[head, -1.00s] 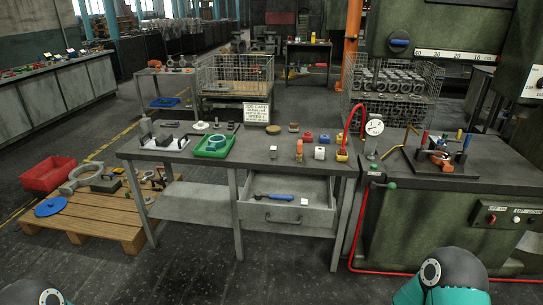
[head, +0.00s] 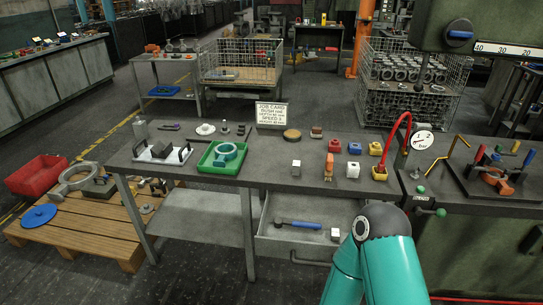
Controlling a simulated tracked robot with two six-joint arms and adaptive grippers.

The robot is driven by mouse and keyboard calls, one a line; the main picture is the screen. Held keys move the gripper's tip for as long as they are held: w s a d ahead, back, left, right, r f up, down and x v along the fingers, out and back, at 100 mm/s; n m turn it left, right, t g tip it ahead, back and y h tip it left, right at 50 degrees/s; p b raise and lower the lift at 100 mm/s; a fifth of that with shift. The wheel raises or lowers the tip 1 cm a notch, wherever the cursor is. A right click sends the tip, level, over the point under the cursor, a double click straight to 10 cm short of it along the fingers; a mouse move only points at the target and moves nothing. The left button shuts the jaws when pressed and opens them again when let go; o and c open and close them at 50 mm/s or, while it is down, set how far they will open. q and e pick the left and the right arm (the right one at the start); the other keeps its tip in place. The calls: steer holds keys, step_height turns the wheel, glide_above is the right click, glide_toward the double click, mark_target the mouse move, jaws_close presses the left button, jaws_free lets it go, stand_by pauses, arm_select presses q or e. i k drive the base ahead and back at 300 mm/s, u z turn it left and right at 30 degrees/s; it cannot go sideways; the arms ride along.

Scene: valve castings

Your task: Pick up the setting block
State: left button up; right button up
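I cannot tell for certain which block is the setting block. A small plain silver-grey block (head: 296,168) stands upright on the grey workbench (head: 270,178), right of the green tray. A pale block with a dark top opening or mark (head: 352,170) stands farther right, beside an orange part. Another small pale block (head: 335,234) lies in the open drawer (head: 275,247), right of a blue-handled tool (head: 298,224). Neither gripper is in view. Only a teal link of my arm shows at the bottom, in front of the drawer's right side.
A green tray (head: 207,165) holds a blue-grey ring. A job card (head: 271,114) stands at the bench's back edge. The drawer juts out in front.

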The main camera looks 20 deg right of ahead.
mark_target(296, 164)
steer(key=z, duration=0.1)
steer(key=i, duration=0.85)
steer(key=z, duration=0.45)
